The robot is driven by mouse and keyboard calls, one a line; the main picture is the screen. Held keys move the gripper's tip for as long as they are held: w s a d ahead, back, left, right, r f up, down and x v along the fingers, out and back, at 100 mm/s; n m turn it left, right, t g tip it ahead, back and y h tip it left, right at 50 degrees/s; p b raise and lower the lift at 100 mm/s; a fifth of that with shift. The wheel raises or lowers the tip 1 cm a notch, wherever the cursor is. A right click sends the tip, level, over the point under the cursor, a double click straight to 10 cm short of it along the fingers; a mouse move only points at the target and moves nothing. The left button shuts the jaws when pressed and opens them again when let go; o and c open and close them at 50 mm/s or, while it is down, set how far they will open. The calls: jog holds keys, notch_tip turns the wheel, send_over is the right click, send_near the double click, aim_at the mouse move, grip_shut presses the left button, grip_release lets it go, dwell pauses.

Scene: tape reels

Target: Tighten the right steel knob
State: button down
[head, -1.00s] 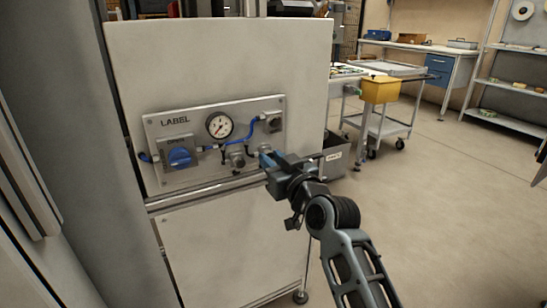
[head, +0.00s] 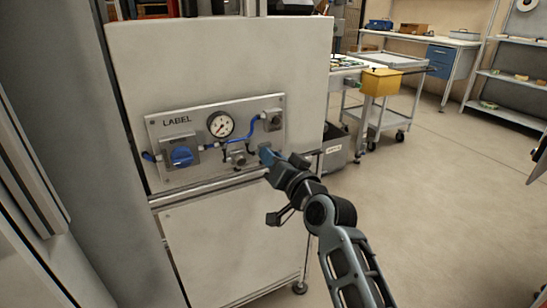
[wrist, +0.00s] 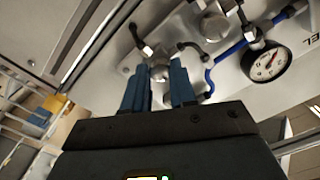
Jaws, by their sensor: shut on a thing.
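The panel (head: 160,128) carries two steel knobs low on its right half. The left steel knob (head: 237,156) stands clear of my gripper in the head view and also shows in the wrist view (wrist: 214,26). My gripper (head: 265,152) is at the lower right of the panel. In the wrist view its blue fingers (wrist: 160,88) are shut on the right steel knob (wrist: 160,73), one on each side. In the head view the gripper hides the right knob.
A grey bin (head: 335,150) and a trolley with a yellow box (head: 381,83) stand to the right.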

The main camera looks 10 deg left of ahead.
dwell(0.3)
jog(key=c, duration=0.9)
grip_release()
jog(key=v, duration=0.7)
jog(key=shift+s+d+p, duration=0.25)
jog(key=shift+s+p, duration=0.1)
jog(key=shift+p, duration=0.05)
jog(key=shift+f, duration=0.1)
